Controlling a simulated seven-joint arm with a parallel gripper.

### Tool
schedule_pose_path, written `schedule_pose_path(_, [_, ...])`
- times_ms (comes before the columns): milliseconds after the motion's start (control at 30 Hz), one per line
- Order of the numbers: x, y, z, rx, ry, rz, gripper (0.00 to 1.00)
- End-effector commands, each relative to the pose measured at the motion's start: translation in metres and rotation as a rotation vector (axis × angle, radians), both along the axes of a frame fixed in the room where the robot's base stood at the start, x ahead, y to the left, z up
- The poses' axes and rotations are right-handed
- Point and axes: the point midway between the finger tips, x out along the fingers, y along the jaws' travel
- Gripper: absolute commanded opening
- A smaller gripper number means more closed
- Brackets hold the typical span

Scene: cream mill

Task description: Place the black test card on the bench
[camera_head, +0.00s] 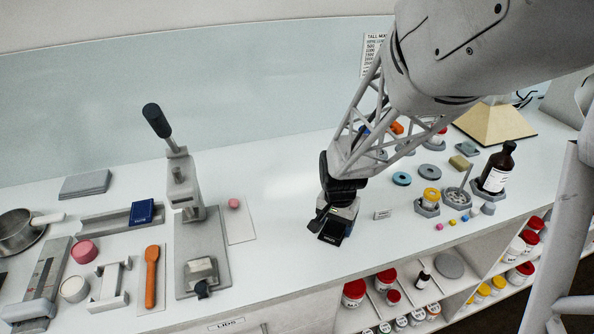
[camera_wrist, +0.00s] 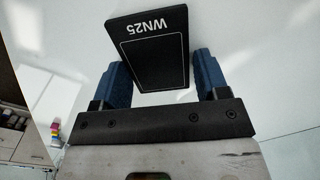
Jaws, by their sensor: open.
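The black test card (camera_wrist: 150,48), marked WN25 with a thin white outline, lies between the two blue fingers of my gripper (camera_wrist: 160,68) in the wrist view. The fingers are open. A gap shows at the right finger; the left finger is close to the card's edge, and I cannot tell whether it touches. In the head view my gripper (camera_head: 337,213) is low over the white bench (camera_head: 283,222), with the card (camera_head: 332,232) just below it near the front edge. The card appears to be at bench level; its far end is hidden by the gripper.
A lever press (camera_head: 185,205) stands to the left, with a pink piece on a white sheet (camera_head: 238,220) beside it. A small label block (camera_head: 382,214) and a brown bottle (camera_head: 496,168) are to the right. Shelves of red-lidded jars (camera_head: 353,292) lie below the front edge.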

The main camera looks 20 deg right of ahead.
Motion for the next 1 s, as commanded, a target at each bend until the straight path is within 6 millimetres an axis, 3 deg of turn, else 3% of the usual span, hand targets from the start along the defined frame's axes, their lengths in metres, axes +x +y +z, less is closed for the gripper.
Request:
schedule_pose_path(33, [-0.005, -0.001, -0.011, 0.001, 0.015, 0.003, 0.87])
schedule_pose_path(167, [-0.006, -0.001, -0.011, 0.0, 0.016, 0.003, 0.86])
schedule_pose_path(400, [-0.006, -0.002, -0.004, 0.0, 0.016, 0.003, 0.83])
schedule_pose_path(467, [-0.006, -0.002, 0.001, 0.0, 0.016, 0.003, 0.88])
schedule_pose_path(1000, [-0.002, -0.001, 0.087, -0.001, 0.005, 0.001, 0.88])
